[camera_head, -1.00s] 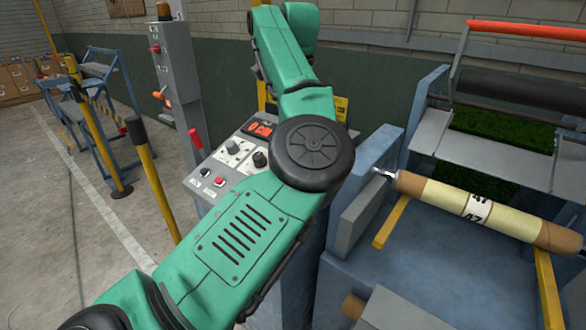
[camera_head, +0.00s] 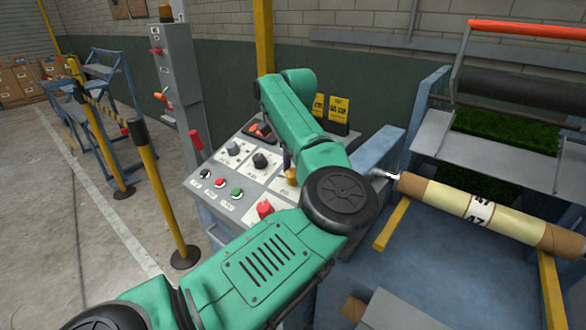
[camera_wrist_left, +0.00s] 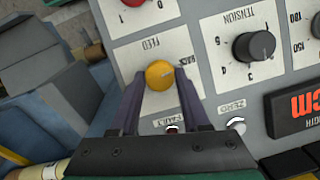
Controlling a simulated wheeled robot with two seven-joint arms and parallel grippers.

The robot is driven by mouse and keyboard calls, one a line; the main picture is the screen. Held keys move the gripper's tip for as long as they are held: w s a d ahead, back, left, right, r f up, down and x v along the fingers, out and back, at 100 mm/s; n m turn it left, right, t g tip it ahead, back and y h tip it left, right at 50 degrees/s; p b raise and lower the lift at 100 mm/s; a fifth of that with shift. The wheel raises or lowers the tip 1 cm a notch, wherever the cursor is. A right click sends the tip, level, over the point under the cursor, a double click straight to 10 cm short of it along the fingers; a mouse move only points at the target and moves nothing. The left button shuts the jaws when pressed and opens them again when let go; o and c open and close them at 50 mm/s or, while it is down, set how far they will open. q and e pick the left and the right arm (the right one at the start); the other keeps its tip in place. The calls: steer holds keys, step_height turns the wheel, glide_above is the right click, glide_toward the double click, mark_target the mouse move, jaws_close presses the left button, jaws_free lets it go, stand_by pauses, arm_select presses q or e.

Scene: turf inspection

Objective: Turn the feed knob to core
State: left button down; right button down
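The yellow feed knob (camera_wrist_left: 158,75) sits on a white plate marked FEED (camera_wrist_left: 150,46) in the left wrist view. A thin mark on its face points right in that view. Lettering beside it is partly covered, and I cannot read the word core. My left gripper (camera_wrist_left: 160,80) is open, with one dark finger on each side of the knob and small gaps showing. Whether either finger touches it is unclear. In the head view the knob (camera_head: 291,177) shows beside my green forearm, which hides most of the gripper. My right gripper is out of view.
The control panel (camera_head: 224,186) also carries a black tension knob (camera_wrist_left: 254,46), a red knob (camera_head: 265,209) and small buttons. A wrapped roll (camera_head: 480,212) lies to the right. A yellow post (camera_head: 165,190) stands left of the panel.

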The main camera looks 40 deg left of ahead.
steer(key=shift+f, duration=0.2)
